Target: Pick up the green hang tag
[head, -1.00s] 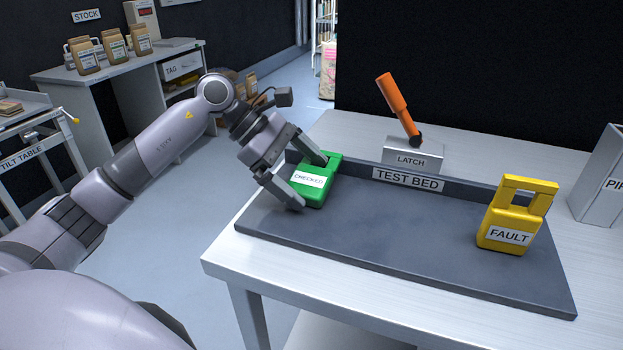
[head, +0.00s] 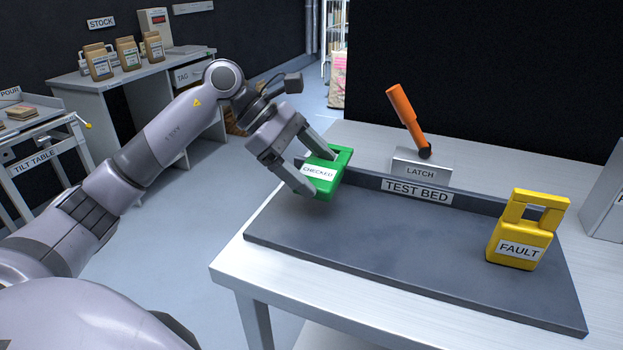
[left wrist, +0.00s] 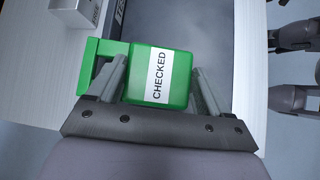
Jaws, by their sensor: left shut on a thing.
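The green hang tag (head: 323,173) has a white label reading CHECKED. My left gripper (head: 321,168) is shut on it, with one finger on each side of the tag's body. The tag is tilted and held above the left end of the dark test bed tray (head: 400,255). In the left wrist view the tag (left wrist: 178,92) sits between the two fingers of my left gripper (left wrist: 160,85), its handle to the left.
A yellow FAULT tag (head: 520,245) stands at the tray's right end. An orange-handled latch (head: 408,118) rises behind the tray. The tray's middle is clear. A tilt table (head: 40,158) and a stock desk (head: 130,80) stand at the left.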

